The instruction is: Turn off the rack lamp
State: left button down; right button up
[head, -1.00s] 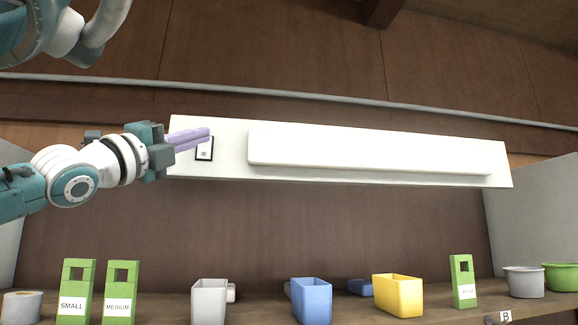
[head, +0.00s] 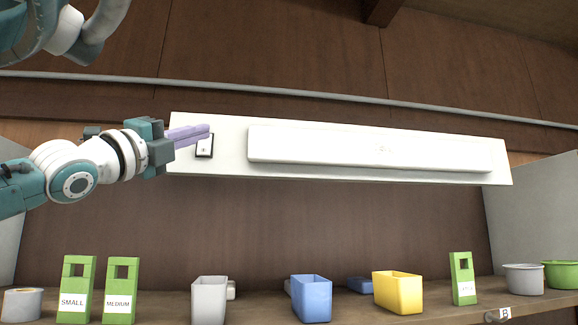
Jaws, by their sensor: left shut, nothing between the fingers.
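The rack lamp (head: 370,150) is a long white bar on a white backing panel (head: 225,170) high on the brown wall. A small dark-framed switch (head: 204,149) sits on the panel left of the bar. My left gripper (head: 209,133) comes in from the left. Its purple fingers are shut and empty, and they overlap the top of the switch. I cannot tell whether they touch it. My right gripper does not show.
On the shelf below stand green SMALL (head: 76,290) and MEDIUM (head: 121,291) holders, a grey bin (head: 209,300), a blue bin (head: 312,298), a yellow bin (head: 398,293), another green holder (head: 463,278) and bowls (head: 523,281). A grey pipe (head: 300,96) runs above the panel.

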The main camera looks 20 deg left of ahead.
pick_arm(q)
jog(key=shift+s+d+f, duration=0.1)
jog(key=shift+s+d, duration=0.05)
jog(key=shift+s, duration=0.15)
jog(key=s+d+b, duration=0.1)
jog(key=s+b, duration=0.2)
jog(key=s+d+b, duration=0.1)
jog(key=shift+s+d+f+b, duration=0.15)
jog(key=shift+d+f+b, duration=0.1)
jog(key=shift+d+b, duration=0.1)
dwell(0.5)
